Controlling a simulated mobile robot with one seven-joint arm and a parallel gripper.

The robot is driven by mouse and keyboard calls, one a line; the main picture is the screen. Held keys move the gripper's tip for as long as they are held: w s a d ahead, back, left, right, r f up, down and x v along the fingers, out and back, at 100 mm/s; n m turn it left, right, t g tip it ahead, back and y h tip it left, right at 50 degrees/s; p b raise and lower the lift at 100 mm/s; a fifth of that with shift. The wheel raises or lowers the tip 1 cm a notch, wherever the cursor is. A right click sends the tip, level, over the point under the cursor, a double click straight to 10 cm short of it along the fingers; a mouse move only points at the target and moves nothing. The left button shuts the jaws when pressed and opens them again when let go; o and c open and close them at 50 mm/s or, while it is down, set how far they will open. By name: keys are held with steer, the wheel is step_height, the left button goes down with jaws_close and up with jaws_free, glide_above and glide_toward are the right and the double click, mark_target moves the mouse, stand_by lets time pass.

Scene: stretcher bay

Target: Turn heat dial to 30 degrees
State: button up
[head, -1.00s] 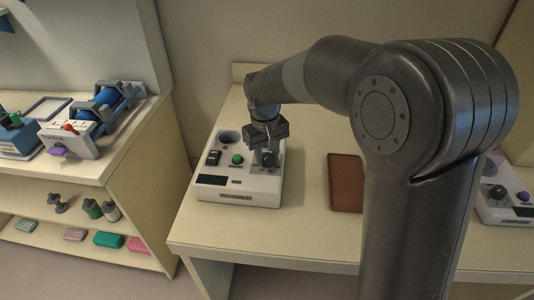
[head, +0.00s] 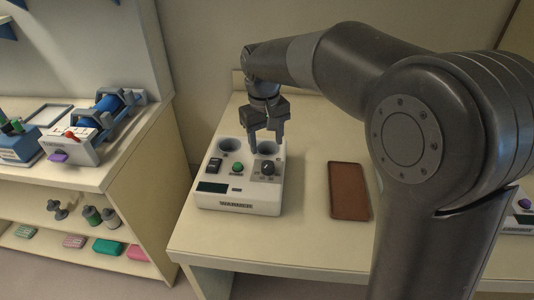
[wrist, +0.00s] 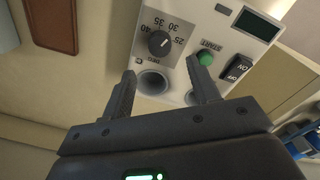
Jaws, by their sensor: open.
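The heat dial (head: 267,168) is a dark round knob on a grey plate, on the right of the white warmer unit (head: 240,208). In the wrist view the dial (wrist: 159,43) is ringed by numbers including 25, 30, 35 and 40. A pale mark on the knob points to the upper right, roughly toward 25 to 30; I cannot read it exactly. My gripper (head: 266,142) is open and empty, above the unit and behind the dial. In the wrist view its fingers (wrist: 160,72) are spread, apart from the dial.
The unit also has a green START button (wrist: 206,58), a black ON switch (wrist: 237,68), a dark display (head: 212,187) and round wells (head: 230,144). A brown tray (head: 349,192) lies to the right on the table. A shelf unit (head: 160,165) stands to the left.

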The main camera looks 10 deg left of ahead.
steer(key=shift+r, duration=1.45)
steer(key=s+d+r+m+t, duration=0.2)
steer(key=s+d+r+m, duration=0.15)
steer(key=s+d, duration=0.85)
steer(key=s+d+f+m+t, duration=0.3)
steer(key=s+d, duration=0.7)
steer(key=shift+d+f, duration=0.2)
steer(key=shift+f, duration=0.05)
steer(key=shift+m, duration=0.25)
stand_by(0.4)
